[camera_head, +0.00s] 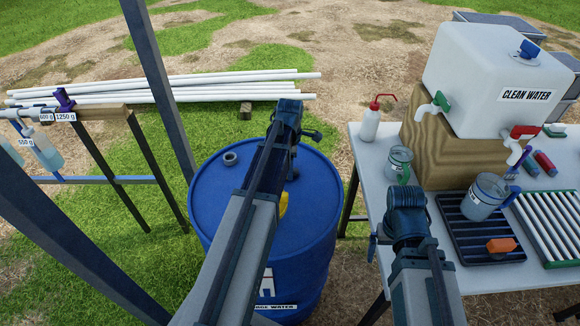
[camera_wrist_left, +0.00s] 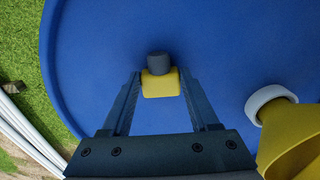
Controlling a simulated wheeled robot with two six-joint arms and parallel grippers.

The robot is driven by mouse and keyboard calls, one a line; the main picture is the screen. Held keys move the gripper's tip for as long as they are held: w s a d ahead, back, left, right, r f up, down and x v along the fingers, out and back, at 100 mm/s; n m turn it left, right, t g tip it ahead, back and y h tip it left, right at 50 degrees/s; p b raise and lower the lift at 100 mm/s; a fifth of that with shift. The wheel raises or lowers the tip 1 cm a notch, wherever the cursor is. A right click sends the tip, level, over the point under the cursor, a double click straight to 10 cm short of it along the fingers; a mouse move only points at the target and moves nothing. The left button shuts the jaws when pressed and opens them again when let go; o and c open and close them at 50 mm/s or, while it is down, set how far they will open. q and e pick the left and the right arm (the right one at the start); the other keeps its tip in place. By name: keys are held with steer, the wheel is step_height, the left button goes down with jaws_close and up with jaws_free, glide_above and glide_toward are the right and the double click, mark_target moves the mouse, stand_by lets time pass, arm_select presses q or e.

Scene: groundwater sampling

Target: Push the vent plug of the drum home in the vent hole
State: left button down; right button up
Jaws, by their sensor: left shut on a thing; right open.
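The blue drum (camera_head: 325,195) stands upright, and its lid (camera_wrist_left: 90,50) fills most of the left wrist view. My left gripper (camera_head: 292,172) reaches down over the lid. In the left wrist view its fingers (camera_wrist_left: 160,88) are shut on the yellow part of the vent plug (camera_wrist_left: 160,86). The plug's dark grey end (camera_wrist_left: 158,60) points away from the fingers, over the lid. The vent hole is not visible, and I cannot tell whether the plug touches the lid. My right gripper (camera_head: 407,212) is open by the table's left edge; its fingertips are mostly hidden.
A yellow funnel (camera_wrist_left: 295,135) stands on the lid by a white ring (camera_wrist_left: 268,100), close to my left gripper. A grey ring-shaped piece (camera_head: 230,158) is on the lid's left. The table (camera_head: 365,160) at right bears a water tank (camera_head: 480,80), mugs and racks. Posts stand left.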

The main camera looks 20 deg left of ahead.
arm_select(q)
steer(key=shift+f, duration=0.2)
arm_select(e)
steer(key=shift+f, duration=0.2)
arm_select(q)
steer(key=shift+c, duration=0.3)
jaws_free()
arm_select(e)
steer(key=shift+r, duration=0.1)
arm_select(q)
step_height(320, 180, up, 14)
steer(key=p, duration=1.3)
steer(key=shift+p, duration=0.3)
arm_select(e)
step_height(320, 180, up, 14)
arm_select(q)
steer(key=shift+f, duration=0.2)
arm_select(e)
steer(key=shift+f, duration=0.3)
arm_select(q)
step_height(320, 180, down, 13)
steer(key=b, duration=1.3)
steer(key=shift+f+b, duration=0.15)
steer(key=shift+b, duration=0.15)
arm_select(e)
step_height(320, 180, down, 13)
steer(key=shift+f, duration=0.15)
